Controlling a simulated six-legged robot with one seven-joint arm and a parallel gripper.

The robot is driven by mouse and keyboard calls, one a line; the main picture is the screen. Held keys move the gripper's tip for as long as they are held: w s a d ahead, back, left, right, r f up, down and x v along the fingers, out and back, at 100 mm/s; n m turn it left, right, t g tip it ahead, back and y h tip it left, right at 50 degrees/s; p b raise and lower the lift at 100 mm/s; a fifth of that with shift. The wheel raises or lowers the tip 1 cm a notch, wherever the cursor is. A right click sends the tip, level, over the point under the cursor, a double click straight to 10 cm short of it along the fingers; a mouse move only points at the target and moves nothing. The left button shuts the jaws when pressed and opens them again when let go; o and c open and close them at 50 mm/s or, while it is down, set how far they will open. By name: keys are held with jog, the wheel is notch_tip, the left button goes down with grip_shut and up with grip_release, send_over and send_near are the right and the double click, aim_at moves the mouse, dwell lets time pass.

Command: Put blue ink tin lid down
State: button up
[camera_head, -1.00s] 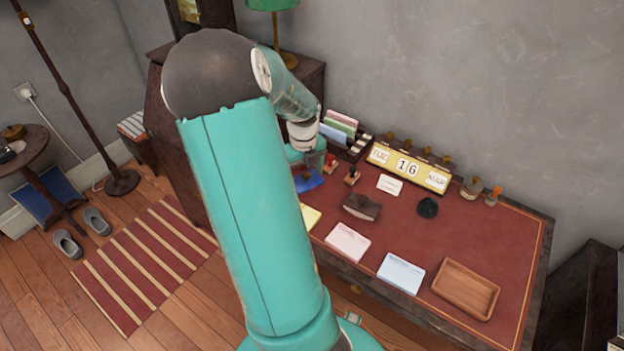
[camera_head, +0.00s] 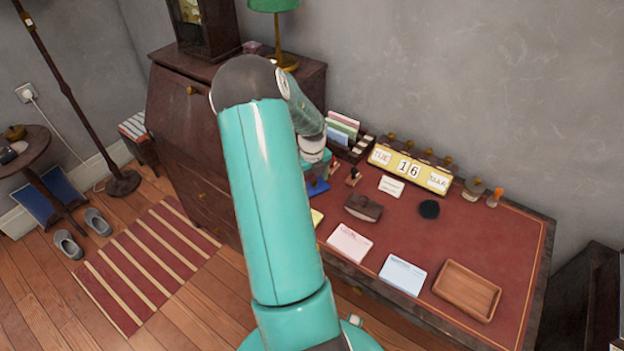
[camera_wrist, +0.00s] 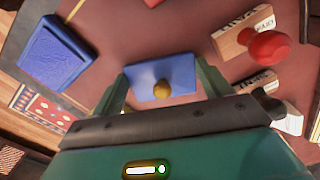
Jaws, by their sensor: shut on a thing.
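The blue ink tin lid (camera_wrist: 180,73), a flat blue plate with a round brass knob, is between the two fingers of my gripper (camera_wrist: 162,76) in the wrist view. The fingers are shut on its two sides. I cannot tell whether the lid touches the desk top. The open blue ink tin (camera_wrist: 55,52) lies on the red desk top to the left in the wrist view, apart from the lid. In the head view my arm hides most of the gripper, and a patch of blue (camera_head: 317,187) shows just below it; I cannot tell whether it is lid or tin.
The desk (camera_head: 455,235) also holds a yellow calendar (camera_head: 408,168), a dark blotter (camera_head: 362,207), paper pads and a wooden tray (camera_head: 466,290). Bare red leather lies beyond the lid.

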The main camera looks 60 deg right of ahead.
jog(key=shift+f, duration=0.2)
jog(key=o, duration=1)
jog(key=shift+r, duration=0.15)
notch_tip(320, 180, up, 12)
jog(key=shift+r, duration=0.1)
jog(key=shift+w+a, duration=0.1)
